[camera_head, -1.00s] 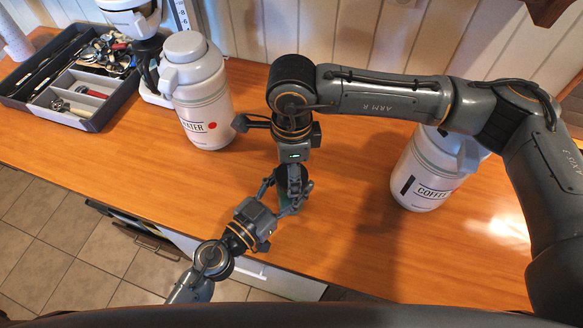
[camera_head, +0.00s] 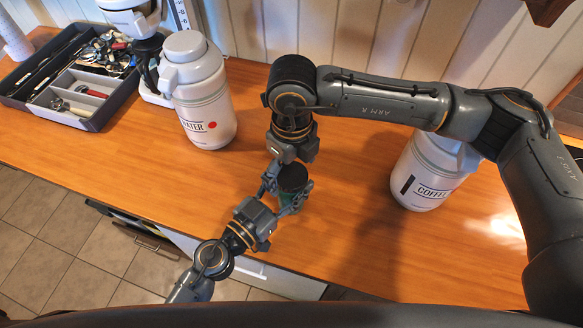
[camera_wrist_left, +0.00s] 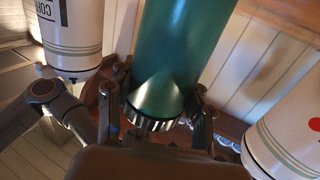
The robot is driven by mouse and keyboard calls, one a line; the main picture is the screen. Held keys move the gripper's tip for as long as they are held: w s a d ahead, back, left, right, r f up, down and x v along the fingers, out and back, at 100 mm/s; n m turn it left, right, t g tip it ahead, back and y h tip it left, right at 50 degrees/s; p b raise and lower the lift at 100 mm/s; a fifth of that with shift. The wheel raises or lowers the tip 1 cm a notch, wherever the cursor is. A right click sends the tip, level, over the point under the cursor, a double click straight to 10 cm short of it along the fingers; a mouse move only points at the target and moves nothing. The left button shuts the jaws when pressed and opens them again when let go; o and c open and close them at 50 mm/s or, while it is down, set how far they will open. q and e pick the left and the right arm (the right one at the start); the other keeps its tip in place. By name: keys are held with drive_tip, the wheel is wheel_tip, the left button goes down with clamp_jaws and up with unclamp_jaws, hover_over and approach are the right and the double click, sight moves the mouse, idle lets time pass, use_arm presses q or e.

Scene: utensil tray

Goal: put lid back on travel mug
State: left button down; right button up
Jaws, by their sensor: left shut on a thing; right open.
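The green travel mug (camera_head: 291,202) stands upright above the orange counter, between the fingers of my left gripper (camera_head: 284,202), which is shut on it. Its top (camera_head: 292,178) is a dark round disc. I cannot tell whether the lid is fully seated. My right gripper (camera_head: 291,152) is open, just behind and above the mug's top, apart from it; its fingertips are hard to make out.
A white WATER jug (camera_head: 204,105) stands to the left and a COFFEE jug (camera_head: 424,180) to the right, partly behind my right arm. A grey utensil tray (camera_head: 95,118) is at the far left.

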wheel_tip(320, 180, up, 12)
idle(0.6)
use_arm(q)
drive_tip(key=shift+c, duration=2.3)
unclamp_jaws()
drive_tip(key=shift+s+a+f, duration=0.1)
drive_tip(key=shift+s+a, duration=0.35)
drive_tip(key=shift+s, duration=0.05)
drive_tip(key=v, duration=1)
drive_tip(key=shift+s+a, duration=0.2)
drive_tip(key=shift+a, duration=0.1)
